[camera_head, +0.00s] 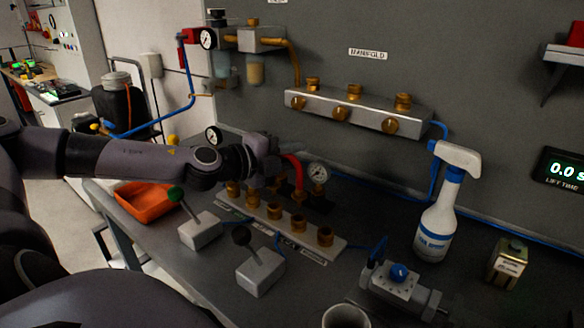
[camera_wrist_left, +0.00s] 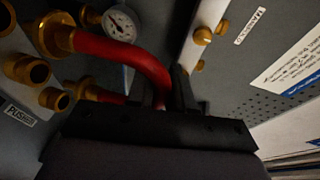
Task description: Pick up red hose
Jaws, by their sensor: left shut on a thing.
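The red hose (camera_head: 297,172) shows in the head view as a short curved piece just right of my left gripper. In the left wrist view the red hose (camera_wrist_left: 130,56) bends from a brass fitting (camera_wrist_left: 55,34) down between the dark fingers. My left gripper (camera_head: 268,158) is shut on the hose, above the rear of the row of brass fittings (camera_head: 275,213). In the left wrist view the left gripper (camera_wrist_left: 172,92) covers part of the hose. A second red stretch lies lower left in that view, near another brass fitting. My right gripper is not in view.
A grey manifold bar (camera_head: 360,110) with brass ports is on the wall. A pressure gauge (camera_head: 317,173) stands close to the hose. Two lever boxes (camera_head: 260,272) stand in front. A spray bottle (camera_head: 439,215), a blue-knobbed valve (camera_head: 399,281) and an orange tray (camera_head: 146,201) are on the bench.

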